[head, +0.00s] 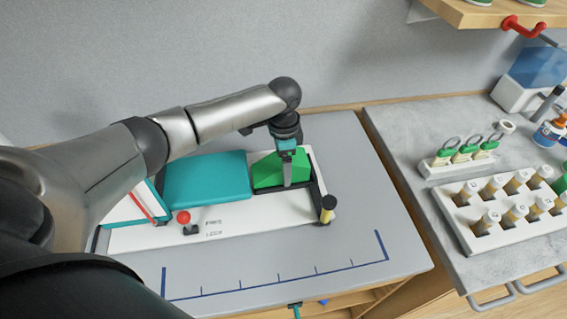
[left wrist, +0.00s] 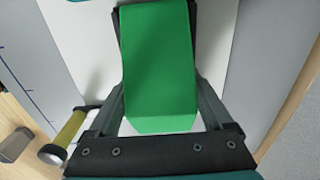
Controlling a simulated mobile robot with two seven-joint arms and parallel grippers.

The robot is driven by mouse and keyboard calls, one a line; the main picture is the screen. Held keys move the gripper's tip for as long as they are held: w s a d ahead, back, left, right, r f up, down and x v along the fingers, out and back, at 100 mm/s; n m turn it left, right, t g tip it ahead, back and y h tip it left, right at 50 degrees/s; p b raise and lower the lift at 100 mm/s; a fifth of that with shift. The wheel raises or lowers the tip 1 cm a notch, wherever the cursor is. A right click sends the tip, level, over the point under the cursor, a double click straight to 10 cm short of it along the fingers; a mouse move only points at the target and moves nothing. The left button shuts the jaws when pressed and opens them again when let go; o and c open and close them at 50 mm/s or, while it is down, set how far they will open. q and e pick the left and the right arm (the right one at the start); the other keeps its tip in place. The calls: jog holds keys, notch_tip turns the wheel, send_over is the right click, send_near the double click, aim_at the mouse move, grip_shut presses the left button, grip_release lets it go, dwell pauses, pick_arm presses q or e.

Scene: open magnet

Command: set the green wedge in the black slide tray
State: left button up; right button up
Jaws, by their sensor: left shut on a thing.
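The green wedge (head: 266,171) is at the right end of the white board, over or within the black slide tray (head: 268,190). I cannot tell whether it rests on the tray floor. My left gripper (head: 287,177) points down and is shut on the wedge. In the left wrist view the wedge (left wrist: 157,70) lies between the two fingers of my left gripper (left wrist: 158,60). The gripper hides part of the wedge and the tray in the head view. My right gripper is not in view.
A teal pad (head: 207,177) lies left of the tray. A red-knobbed lever (head: 185,219) stands in front of it. A yellow and black knob (head: 328,208) stands at the tray's front right. A rack of vials (head: 505,215) is on the right-hand bench. The grey tabletop in front is clear.

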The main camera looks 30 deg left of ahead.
pick_arm(q)
jog(key=shift+s+f, duration=0.15)
jog(key=shift+f, duration=0.1)
jog(key=o, duration=1.1)
jog(key=shift+o, duration=0.7)
jog(key=shift+f, duration=0.1)
jog(key=shift+s, duration=0.1)
notch_tip(320, 180, up, 16)
jog(key=p, duration=0.1)
jog(key=shift+w+p, duration=0.25)
jog(key=shift+p, duration=0.05)
jog(key=shift+a, duration=0.1)
